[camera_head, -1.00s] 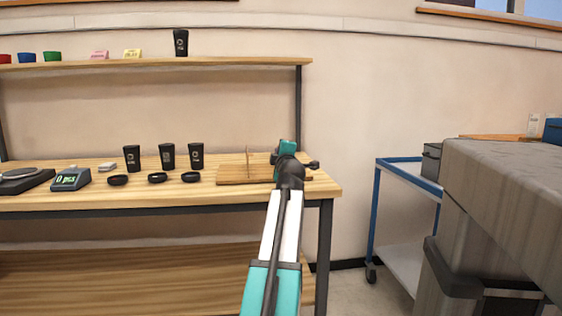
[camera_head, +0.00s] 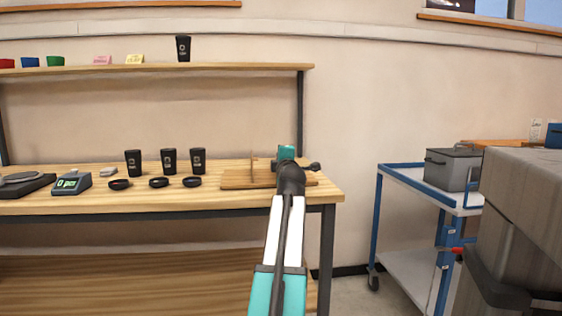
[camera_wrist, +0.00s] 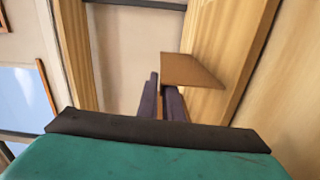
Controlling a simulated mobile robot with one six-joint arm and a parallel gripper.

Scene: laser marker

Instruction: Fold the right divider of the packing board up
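The wooden packing board (camera_head: 236,180) lies flat on the right end of the workbench. A thin upright divider (camera_head: 253,166) stands on it, left of my arm. My arm covers the board's right part in the head view, so the right divider cannot be made out there. My gripper is hidden behind my teal and dark wrist in that view. In the wrist view my gripper's dark fingers (camera_wrist: 161,100) point away from the camera, close together. A flat brown panel (camera_wrist: 193,70) stands just beyond and right of the fingers. Contact between them is unclear.
The workbench (camera_head: 215,202) holds several black cups and lids and a scale (camera_head: 71,183) to the left. A shelf (camera_head: 230,68) runs above. A blue-framed cart (camera_head: 400,176) with a grey box (camera_head: 453,168) stands right, across a gap.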

